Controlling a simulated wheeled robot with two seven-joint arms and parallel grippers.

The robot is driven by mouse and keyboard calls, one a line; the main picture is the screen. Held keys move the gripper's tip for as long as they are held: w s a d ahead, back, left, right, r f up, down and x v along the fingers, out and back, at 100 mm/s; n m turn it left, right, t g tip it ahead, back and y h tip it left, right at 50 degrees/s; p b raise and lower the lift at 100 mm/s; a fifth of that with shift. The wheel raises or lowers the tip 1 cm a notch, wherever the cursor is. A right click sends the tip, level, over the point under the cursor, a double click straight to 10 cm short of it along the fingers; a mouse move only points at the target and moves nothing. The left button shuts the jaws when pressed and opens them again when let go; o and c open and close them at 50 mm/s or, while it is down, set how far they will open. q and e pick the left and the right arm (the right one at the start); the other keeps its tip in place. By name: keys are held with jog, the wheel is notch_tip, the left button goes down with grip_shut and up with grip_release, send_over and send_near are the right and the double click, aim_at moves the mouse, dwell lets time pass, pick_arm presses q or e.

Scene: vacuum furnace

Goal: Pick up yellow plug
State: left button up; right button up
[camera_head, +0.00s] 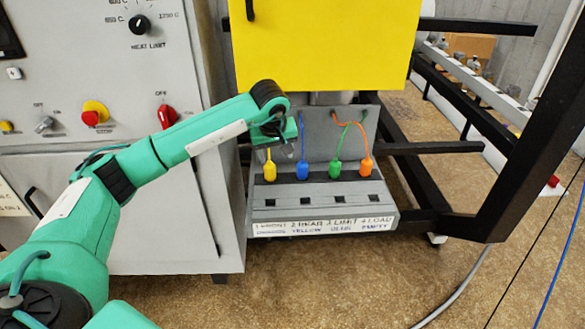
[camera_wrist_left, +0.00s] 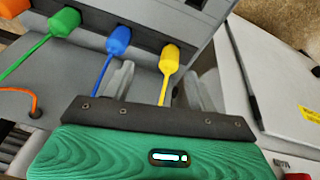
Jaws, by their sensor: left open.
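The yellow plug (camera_head: 269,170) stands upright at the left end of a row of plugs on a grey connector box (camera_head: 325,218). It also shows in the left wrist view (camera_wrist_left: 169,58), with its thin yellow cable running between my fingers. My left gripper (camera_head: 279,152) is just above the plug, pointing at the box. In the left wrist view its two pale fingers (camera_wrist_left: 157,82) are spread apart, one on each side of the yellow cable, with nothing clamped. The plug's body lies beyond the fingertips. My right gripper does not show.
A blue plug (camera_head: 302,169), a green plug (camera_head: 335,169) and an orange plug (camera_head: 366,165) stand to the right in the same row. Several square sockets line the box front. A yellow panel (camera_head: 320,45) hangs above; a grey control cabinet (camera_head: 195,210) stands left.

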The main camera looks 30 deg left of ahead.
aim_at(270, 165)
pick_arm(q)
jog(key=shift+m+y, duration=0.3)
jog(key=shift+y, duration=0.4)
jog(key=a+f, duration=0.1)
jog(key=w+a+f+p, duration=0.1)
jog(key=f, duration=0.1)
jog(key=w+a+f, duration=0.1)
jog(key=shift+w+a+f, duration=0.25)
jog(key=shift+a, duration=0.15)
jog(key=shift+w+a+f+p, duration=0.1)
jog(key=shift+f+p, duration=0.2)
jog(key=shift+w+f, duration=0.15)
jog(key=shift+f, duration=0.35)
jog(key=p+x, duration=0.2)
jog(key=x, duration=0.1)
jog(key=shift+a+f, duration=0.1)
jog(key=shift+f, duration=0.2)
jog(key=shift+w+a+f, duration=0.1)
jog(key=shift+w+f, duration=0.1)
jog(key=shift+f, duration=0.3)
jog(key=c, duration=1)
jog(key=shift+c, duration=0.3)
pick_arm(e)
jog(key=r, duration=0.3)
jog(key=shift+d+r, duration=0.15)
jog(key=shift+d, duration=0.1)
